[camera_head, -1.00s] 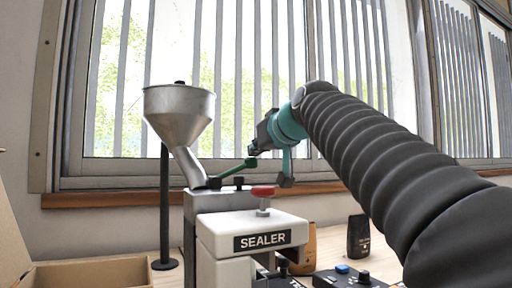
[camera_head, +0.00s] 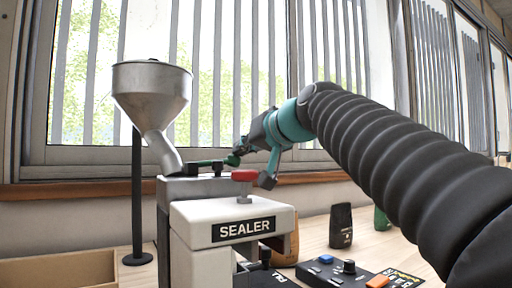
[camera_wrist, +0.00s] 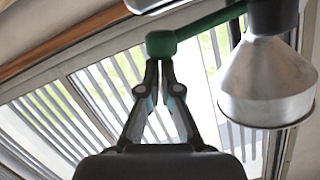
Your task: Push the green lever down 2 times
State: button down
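The green lever (camera_head: 207,163) sits on top of the sealer machine, beside the funnel's spout, and lies nearly level in the head view. Its round green end knob (camera_wrist: 161,44) shows at the top of the wrist view, with the green arm (camera_wrist: 208,22) running to the upper right. My gripper (camera_head: 241,153) is at the lever's right end. In the wrist view my gripper (camera_wrist: 160,66) has its two fingertips close together, with nothing visible between them. The tips appear to touch the knob or lie just short of it.
The white sealer (camera_head: 232,213) has a red knob (camera_head: 244,175) just below my gripper. A steel funnel (camera_head: 152,90) stands at left on a black post. A control box (camera_head: 335,274), dark bottle (camera_head: 341,226) and cardboard box (camera_head: 70,268) surround it. Barred windows are behind.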

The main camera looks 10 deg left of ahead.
dwell(0.4)
jog(key=s+d+r+p, duration=0.2)
jog(key=s+d+r, duration=0.4)
jog(key=d, duration=0.1)
jog(key=shift+s+d, duration=0.2)
jog(key=shift+s, duration=0.15)
dwell(0.5)
